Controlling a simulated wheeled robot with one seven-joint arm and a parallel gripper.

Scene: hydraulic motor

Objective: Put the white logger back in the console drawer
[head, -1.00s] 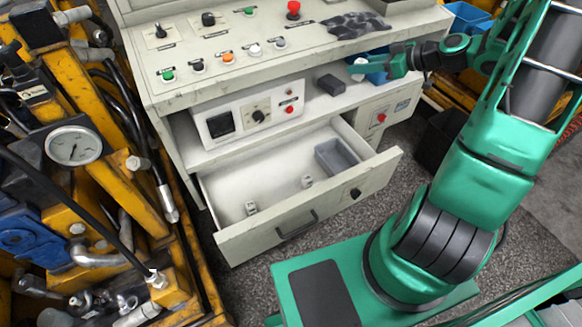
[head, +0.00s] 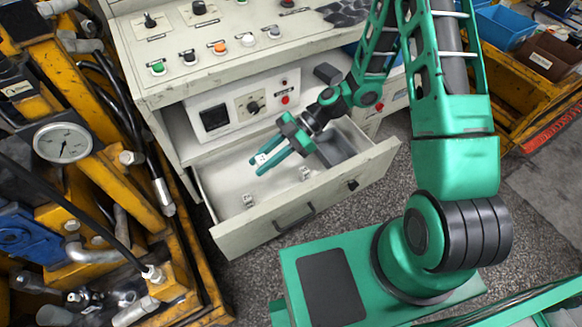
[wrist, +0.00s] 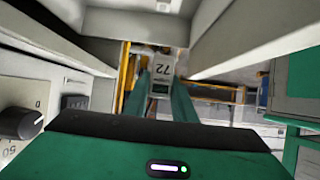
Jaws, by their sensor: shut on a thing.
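The console drawer (head: 333,194) stands pulled open below the console's shelf. My gripper (head: 260,165) is over the drawer's opening in the head view, reaching in from the right with its green fingers pointing left. It is shut on the white logger (head: 262,158), a small pale block mostly hidden by the fingers.
Two small pale items (head: 248,200) (head: 305,174) lie in the drawer. A grey tray (head: 334,148) sits at its right end, partly behind my gripper. A control box (head: 245,103) and a dark block (head: 327,73) stand on the shelf above. The drawer's left part has bare floor.

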